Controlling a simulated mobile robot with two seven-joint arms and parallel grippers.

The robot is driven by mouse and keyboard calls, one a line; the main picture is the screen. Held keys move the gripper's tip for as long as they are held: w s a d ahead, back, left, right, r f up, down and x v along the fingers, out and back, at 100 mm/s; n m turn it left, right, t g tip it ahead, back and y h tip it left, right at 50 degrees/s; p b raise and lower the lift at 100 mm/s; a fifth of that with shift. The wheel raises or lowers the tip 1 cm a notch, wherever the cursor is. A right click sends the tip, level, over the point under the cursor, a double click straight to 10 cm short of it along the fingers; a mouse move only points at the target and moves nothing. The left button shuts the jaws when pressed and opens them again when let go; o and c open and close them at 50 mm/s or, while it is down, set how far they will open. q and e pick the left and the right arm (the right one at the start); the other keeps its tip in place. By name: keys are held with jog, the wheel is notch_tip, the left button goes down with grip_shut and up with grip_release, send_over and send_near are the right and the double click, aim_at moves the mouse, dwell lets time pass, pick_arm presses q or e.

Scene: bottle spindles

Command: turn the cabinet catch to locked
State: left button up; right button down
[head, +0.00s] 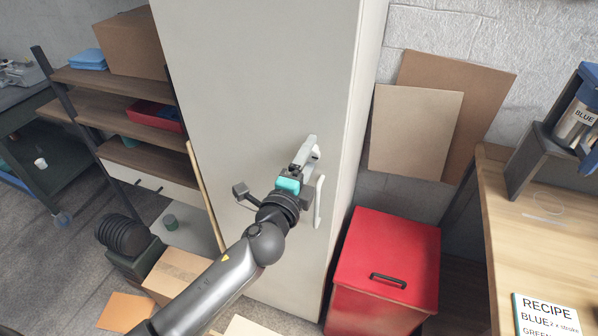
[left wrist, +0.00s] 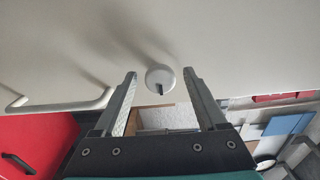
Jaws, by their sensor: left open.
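The tall pale grey cabinet (head: 245,90) stands in the middle of the head view. In the left wrist view the catch (left wrist: 160,75) is a round white knob on the door with a short dark mark on it. My left gripper (head: 306,152) is open at the door. In the left wrist view its two fingers stand on either side of the catch, with gaps between them and the knob. In the head view my gripper hides most of the catch. The white door handle (head: 318,203) is below it, and also shows in the left wrist view (left wrist: 62,106). My right gripper is out of view.
A red bin (head: 385,262) with a black handle stands right of the cabinet. A wooden bench (head: 540,230) with a recipe card is at the far right. Shelves (head: 120,82) and cardboard boxes are on the left. Two boards (head: 415,130) lean on the wall.

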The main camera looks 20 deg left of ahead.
pick_arm(q)
jog(key=s+b, duration=0.2)
jog(key=s, duration=1.3)
jog(key=shift+a+b, duration=0.25)
jog(key=shift+b, duration=0.1)
jog(key=shift+f, duration=0.1)
jog(key=s+a+f+n+g+b, duration=0.1)
jog(key=s+f+n+g, duration=0.15)
jog(key=f, duration=0.95)
jog(key=s+a+f+n+g+b, duration=0.1)
jog(key=s+f+n+g, duration=0.15)
jog(key=f, duration=0.95)
jog(key=s+a+f+n+g+b, duration=0.1)
jog(key=f+n+g, duration=0.15)
jog(key=f, duration=0.95)
jog(key=s+f+n+g+b, duration=0.3)
jog(key=s+f+n+g, duration=0.5)
jog(key=s+f, duration=1.4)
jog(key=s+g, duration=0.1)
jog(key=s, duration=0.2)
jog(key=shift+s+a+n+y+b, duration=0.3)
jog(key=shift+s+n+b, duration=0.05)
jog(key=shift+g, duration=0.25)
